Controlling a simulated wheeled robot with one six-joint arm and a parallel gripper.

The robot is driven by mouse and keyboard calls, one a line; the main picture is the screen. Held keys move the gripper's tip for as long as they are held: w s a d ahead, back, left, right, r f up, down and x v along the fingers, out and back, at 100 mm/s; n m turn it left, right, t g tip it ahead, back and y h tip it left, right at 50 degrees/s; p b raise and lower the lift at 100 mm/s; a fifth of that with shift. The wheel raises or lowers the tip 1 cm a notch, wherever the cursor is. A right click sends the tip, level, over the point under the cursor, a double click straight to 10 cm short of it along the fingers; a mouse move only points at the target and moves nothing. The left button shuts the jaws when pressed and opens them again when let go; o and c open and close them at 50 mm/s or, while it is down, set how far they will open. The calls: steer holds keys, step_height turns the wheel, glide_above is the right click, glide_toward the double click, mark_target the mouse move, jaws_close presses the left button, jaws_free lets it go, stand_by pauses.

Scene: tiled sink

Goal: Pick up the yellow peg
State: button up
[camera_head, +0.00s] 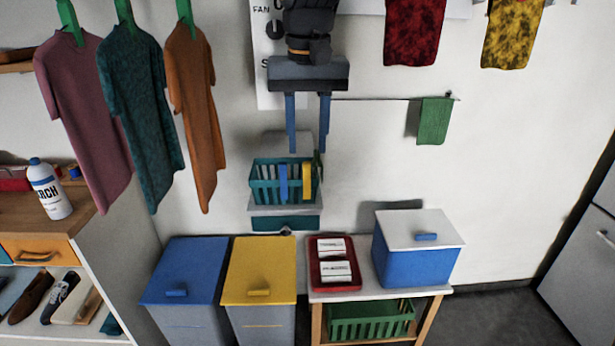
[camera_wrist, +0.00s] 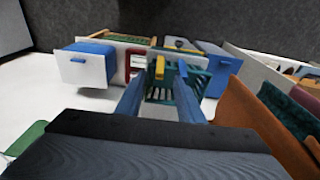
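The yellow peg (camera_head: 307,181) stands upright at the front right of a teal slatted basket (camera_head: 260,181) on a small wall shelf. In the wrist view the yellow peg (camera_wrist: 159,69) shows beyond my fingertips, nearer the left finger. A blue peg (camera_head: 283,183) is beside it to the left, at the basket's front; it also shows in the wrist view (camera_wrist: 183,69). My gripper (camera_head: 308,148) is open and empty, with its two blue fingers pointing down above the basket. In the wrist view my gripper (camera_wrist: 161,85) frames part of the basket (camera_wrist: 193,88).
A dark green piece (camera_head: 318,163) is at the basket's right edge. An orange shirt (camera_head: 195,115) hangs to the left. A green cloth (camera_head: 433,121) hangs on a rod to the right. Bins and a blue box (camera_head: 413,265) stand below.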

mark_target(307, 163)
steer(key=f, duration=0.2)
steer(key=w+f+p, duration=0.1)
steer(key=f, duration=0.1)
steer(key=f+p, duration=0.1)
steer(key=shift+w+f, duration=0.3)
steer(key=shift+f, duration=0.55)
jaws_close()
